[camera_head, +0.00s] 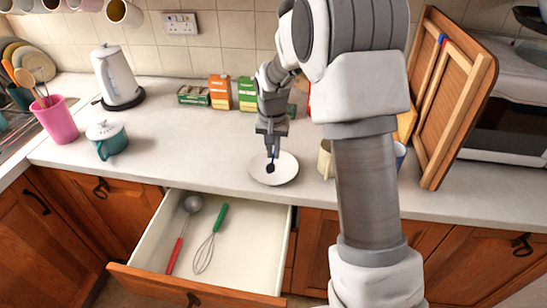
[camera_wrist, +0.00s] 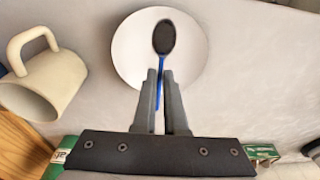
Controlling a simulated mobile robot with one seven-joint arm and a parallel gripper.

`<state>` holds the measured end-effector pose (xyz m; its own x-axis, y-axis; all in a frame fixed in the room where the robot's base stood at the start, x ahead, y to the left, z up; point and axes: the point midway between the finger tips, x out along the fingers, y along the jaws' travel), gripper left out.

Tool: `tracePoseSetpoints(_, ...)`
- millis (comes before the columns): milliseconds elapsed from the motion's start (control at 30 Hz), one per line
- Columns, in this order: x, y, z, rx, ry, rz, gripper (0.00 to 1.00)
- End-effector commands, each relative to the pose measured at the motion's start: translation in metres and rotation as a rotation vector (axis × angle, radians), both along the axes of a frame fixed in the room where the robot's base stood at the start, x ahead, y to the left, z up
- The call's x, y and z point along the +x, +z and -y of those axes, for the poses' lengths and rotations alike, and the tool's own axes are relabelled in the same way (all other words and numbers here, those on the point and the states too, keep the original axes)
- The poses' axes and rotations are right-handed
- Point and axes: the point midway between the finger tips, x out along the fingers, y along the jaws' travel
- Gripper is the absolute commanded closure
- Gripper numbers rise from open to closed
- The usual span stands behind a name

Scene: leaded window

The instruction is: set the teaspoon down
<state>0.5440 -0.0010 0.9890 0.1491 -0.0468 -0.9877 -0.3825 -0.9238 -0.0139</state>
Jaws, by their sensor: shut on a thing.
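The teaspoon (camera_wrist: 164,38) has a dark bowl and a thin blue handle. My gripper (camera_wrist: 160,75) is shut on the handle. In the head view my gripper (camera_head: 271,157) points down over a white saucer (camera_head: 286,175) on the counter. The spoon's dark bowl (camera_head: 270,169) shows over the saucer. In the wrist view the bowl lies across the upper part of the saucer (camera_wrist: 127,55). I cannot tell whether the spoon touches the saucer.
The open drawer (camera_head: 245,262) below holds a ladle (camera_head: 178,240) and a green-handled whisk (camera_head: 208,245). Cartons (camera_head: 220,92) stand behind. Counter left of the saucer is clear.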

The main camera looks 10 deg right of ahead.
Motion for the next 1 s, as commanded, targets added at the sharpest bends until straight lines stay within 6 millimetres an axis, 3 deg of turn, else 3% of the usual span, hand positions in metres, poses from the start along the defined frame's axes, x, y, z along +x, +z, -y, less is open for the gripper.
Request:
tracePoseSetpoints(167, -0.001, -0.026, 0.0, 0.0, 0.001, -0.003, 1.0)
tracePoseSetpoints(733, 0.0, -0.037, 0.0, 0.0, 0.0, -0.001, 1.0)
tracePoseSetpoints(767, 0.0, -0.036, 0.0, 0.0, 0.0, -0.001, 0.87)
tracePoseSetpoints(900, 0.0, -0.035, 0.0, 0.0, 0.0, -0.001, 0.62)
tracePoseSetpoints(1000, 0.0, -0.035, 0.0, 0.0, 0.0, -0.001, 0.61)
